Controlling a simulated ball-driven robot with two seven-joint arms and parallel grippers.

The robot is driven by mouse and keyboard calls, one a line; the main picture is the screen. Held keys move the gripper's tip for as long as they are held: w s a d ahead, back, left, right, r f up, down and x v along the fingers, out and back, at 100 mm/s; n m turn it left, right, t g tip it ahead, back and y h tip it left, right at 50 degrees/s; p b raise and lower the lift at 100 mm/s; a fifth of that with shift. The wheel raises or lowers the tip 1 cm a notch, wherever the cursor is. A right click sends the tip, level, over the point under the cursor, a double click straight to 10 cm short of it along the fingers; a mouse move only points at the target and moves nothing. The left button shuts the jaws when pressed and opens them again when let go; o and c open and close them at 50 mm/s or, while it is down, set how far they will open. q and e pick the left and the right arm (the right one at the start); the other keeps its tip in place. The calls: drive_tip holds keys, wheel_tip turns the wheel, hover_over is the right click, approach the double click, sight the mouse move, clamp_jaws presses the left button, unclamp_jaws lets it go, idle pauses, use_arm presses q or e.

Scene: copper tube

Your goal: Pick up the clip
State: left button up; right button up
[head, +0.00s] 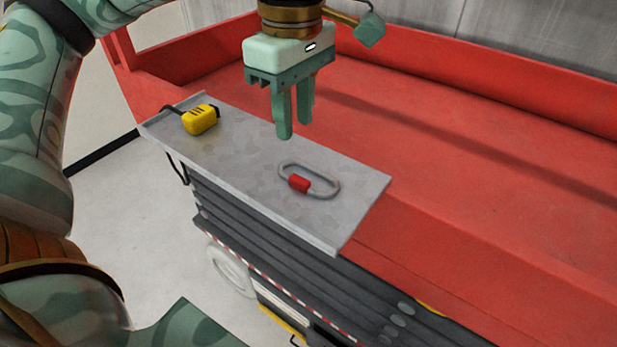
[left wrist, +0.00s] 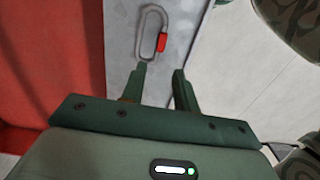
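The clip (head: 309,181) is a grey metal oval link with a red sleeve on one side. It lies flat on the grey metal ledge (head: 255,160), near the ledge's right end. My left gripper (head: 294,128) points down above the ledge, behind and above the clip, not touching it. Its two fingers are apart with nothing between them. In the left wrist view the clip (left wrist: 151,34) lies beyond the fingertips of my left gripper (left wrist: 160,70), slightly to the left of their middle. My right gripper is not in view.
A yellow tape measure (head: 200,120) sits near the left end of the ledge. Behind the ledge is a wide red bed (head: 430,150) with raised red walls. Dark slatted panels (head: 280,245) drop below the ledge's front edge. The ledge around the clip is clear.

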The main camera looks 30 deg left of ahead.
use_arm(q)
hover_over(299, 177)
drive_tip(key=f, duration=0.4)
drive_tip(key=shift+w+a+f, duration=0.15)
drive_tip(key=shift+a+f, duration=0.05)
drive_tip(key=shift+f, duration=0.8)
drive_tip(key=f, duration=0.2)
drive_tip(key=f+p, duration=0.1)
drive_tip(key=shift+s+d+f, duration=0.2)
drive_tip(key=shift+f, duration=0.5)
clamp_jaws()
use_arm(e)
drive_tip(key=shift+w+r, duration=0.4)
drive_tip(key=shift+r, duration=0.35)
